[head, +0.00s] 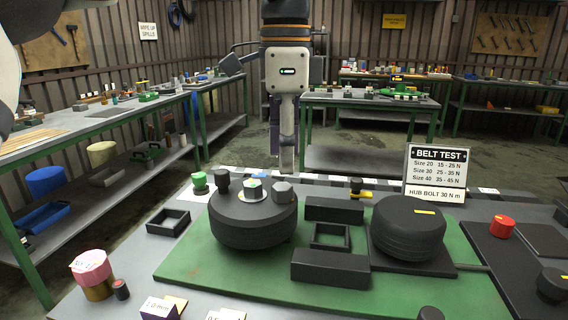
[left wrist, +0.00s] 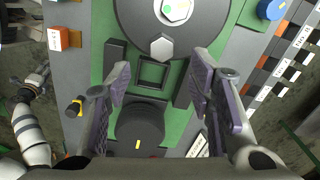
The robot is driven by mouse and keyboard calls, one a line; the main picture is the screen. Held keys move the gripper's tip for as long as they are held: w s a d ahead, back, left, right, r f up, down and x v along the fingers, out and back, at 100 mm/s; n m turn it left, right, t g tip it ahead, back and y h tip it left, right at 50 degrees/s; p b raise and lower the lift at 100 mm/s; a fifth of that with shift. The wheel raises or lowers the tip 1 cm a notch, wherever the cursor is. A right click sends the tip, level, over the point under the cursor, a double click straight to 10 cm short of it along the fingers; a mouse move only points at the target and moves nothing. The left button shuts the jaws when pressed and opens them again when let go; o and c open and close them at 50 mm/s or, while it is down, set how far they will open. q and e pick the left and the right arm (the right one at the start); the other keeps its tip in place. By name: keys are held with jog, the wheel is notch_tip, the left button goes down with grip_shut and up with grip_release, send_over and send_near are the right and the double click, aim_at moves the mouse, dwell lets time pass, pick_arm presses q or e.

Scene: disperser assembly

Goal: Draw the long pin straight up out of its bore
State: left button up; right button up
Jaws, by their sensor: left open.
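My left gripper (head: 282,150) points straight down beyond the parts in the head view. In the left wrist view its two fingers (left wrist: 160,70) are spread, with nothing between them. A large dark round body (head: 252,225) sits on the green mat (head: 190,262). No long pin shaft or bore shows plainly; I cannot tell whether this head belongs to the pin.
A square frame (head: 330,236) lies between two dark blocks (head: 330,268). A ribbed round part (head: 408,228) stands to their right. The Belt Test sign (head: 437,172) stands at the back. A pink-topped container (head: 93,272) and small labelled blocks (head: 160,309) are at the front left.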

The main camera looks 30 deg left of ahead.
aim_at(285, 186)
pick_arm(q)
notch_tip(285, 186, down, 6)
jog(key=shift+w+f, duration=0.15)
grip_shut()
notch_tip(285, 186, up, 10)
dwell(1.7)
